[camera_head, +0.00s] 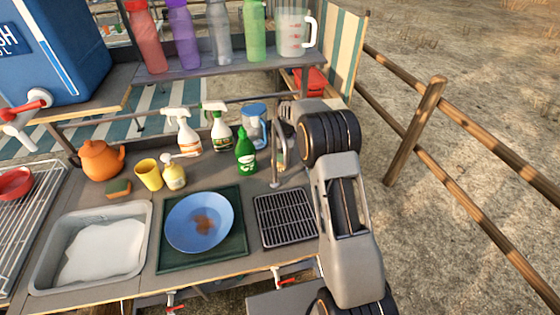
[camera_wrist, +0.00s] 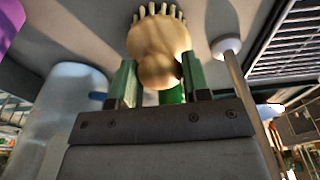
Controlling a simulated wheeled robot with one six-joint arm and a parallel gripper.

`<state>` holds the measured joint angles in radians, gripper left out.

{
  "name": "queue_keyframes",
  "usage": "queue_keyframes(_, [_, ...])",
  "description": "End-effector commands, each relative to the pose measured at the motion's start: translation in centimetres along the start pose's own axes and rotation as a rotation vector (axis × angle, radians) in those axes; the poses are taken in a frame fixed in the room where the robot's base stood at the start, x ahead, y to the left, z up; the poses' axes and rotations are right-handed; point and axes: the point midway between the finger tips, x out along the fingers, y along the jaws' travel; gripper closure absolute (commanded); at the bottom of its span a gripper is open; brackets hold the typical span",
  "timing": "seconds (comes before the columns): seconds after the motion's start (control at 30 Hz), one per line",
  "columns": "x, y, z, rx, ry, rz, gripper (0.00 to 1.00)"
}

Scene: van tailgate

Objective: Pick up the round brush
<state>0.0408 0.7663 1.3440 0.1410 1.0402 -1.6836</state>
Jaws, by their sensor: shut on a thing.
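The round brush (camera_wrist: 158,38) shows in the wrist view as a pale wooden head with a rounded knob and a row of bristles along the far edge. My gripper (camera_wrist: 158,82) has its two green-padded fingers on either side of the knob and is shut on it. In the head view my arm covers the area near the tap, and neither the gripper's fingertips nor the brush can be made out clearly there.
A tap (camera_head: 278,160), a green bottle (camera_head: 246,155) and a clear blue jug (camera_head: 254,122) stand close to the left of my arm. A black drain grid (camera_head: 286,217), a blue plate (camera_head: 200,240) and a grey tub (camera_head: 42,262) lie in front. A shelf (camera_head: 215,70) with bottles is behind.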

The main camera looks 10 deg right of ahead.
Motion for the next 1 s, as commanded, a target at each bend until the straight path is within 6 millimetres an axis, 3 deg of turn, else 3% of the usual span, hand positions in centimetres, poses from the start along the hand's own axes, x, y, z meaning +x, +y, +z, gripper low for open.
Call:
queue_keyframes(0.33, [-0.8,0.1,-0.1,-0.001,0.000,0.002,0.81])
queue_keyframes(0.7, [-7.1,0.1,-0.9,-0.001,-0.001,0.004,0.81])
queue_keyframes(1.0, [-9.8,0.0,-1.2,-0.001,-0.001,0.001,0.81])
